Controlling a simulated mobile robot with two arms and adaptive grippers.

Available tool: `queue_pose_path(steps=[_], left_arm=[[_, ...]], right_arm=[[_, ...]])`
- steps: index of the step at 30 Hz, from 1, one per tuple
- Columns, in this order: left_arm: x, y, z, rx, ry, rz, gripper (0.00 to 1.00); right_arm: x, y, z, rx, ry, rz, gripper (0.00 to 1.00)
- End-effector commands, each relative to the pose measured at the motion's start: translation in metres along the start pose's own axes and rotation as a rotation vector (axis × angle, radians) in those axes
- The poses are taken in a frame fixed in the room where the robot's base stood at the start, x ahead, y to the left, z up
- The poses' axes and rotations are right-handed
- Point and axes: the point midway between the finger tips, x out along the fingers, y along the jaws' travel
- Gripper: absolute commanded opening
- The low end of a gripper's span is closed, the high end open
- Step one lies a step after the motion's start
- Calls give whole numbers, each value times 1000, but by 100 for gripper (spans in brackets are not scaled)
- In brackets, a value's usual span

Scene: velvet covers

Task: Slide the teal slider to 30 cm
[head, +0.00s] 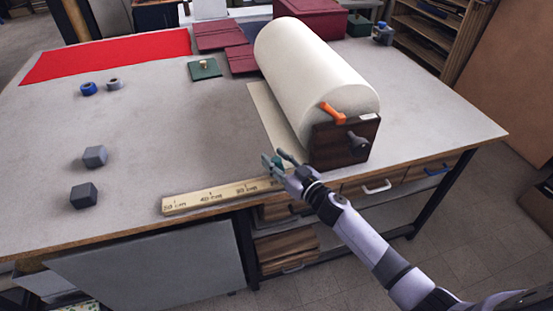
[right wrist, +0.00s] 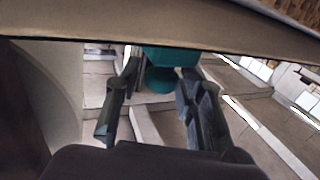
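The pale wooden scale rail (head: 225,195) lies along the table's front edge, with 50 cm, 40 cm and 30 cm marks reading from left to right. The teal slider (head: 276,162) is at the rail's right part, to the right of the 30 cm mark, partly hidden by my right gripper (head: 279,161). In the right wrist view the slider's teal body (right wrist: 172,55) and its round knob show between the two dark fingers of the gripper (right wrist: 160,75). The fingers stand apart on either side of the knob, with a small gap at the left. My left gripper is not in view.
A big cream roll (head: 310,65) on a dark wooden stand (head: 345,145) with an orange handle (head: 333,113) is close behind my right gripper. Two grey blocks (head: 95,156) and two small rolls (head: 88,88) lie at left. The table's middle is clear.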

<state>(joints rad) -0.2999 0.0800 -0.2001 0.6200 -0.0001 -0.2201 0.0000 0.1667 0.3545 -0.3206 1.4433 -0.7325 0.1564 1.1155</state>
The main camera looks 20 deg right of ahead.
Motion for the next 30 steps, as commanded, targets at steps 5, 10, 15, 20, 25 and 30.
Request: queue_pose_path(steps=[5, 10, 15, 20, 25, 30], left_arm=[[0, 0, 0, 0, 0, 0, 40], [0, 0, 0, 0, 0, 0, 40], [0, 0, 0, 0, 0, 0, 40], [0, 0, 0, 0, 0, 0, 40], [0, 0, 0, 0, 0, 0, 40], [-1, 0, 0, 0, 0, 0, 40]], right_arm=[[0, 0, 0, 0, 0, 0, 22], [0, 0, 0, 0, 0, 0, 10], [0, 0, 0, 0, 0, 0, 0], [0, 0, 0, 0, 0, 0, 0], [0, 0, 0, -1, 0, 0, 0], [1, -4, 0, 1, 0, 0, 0]])
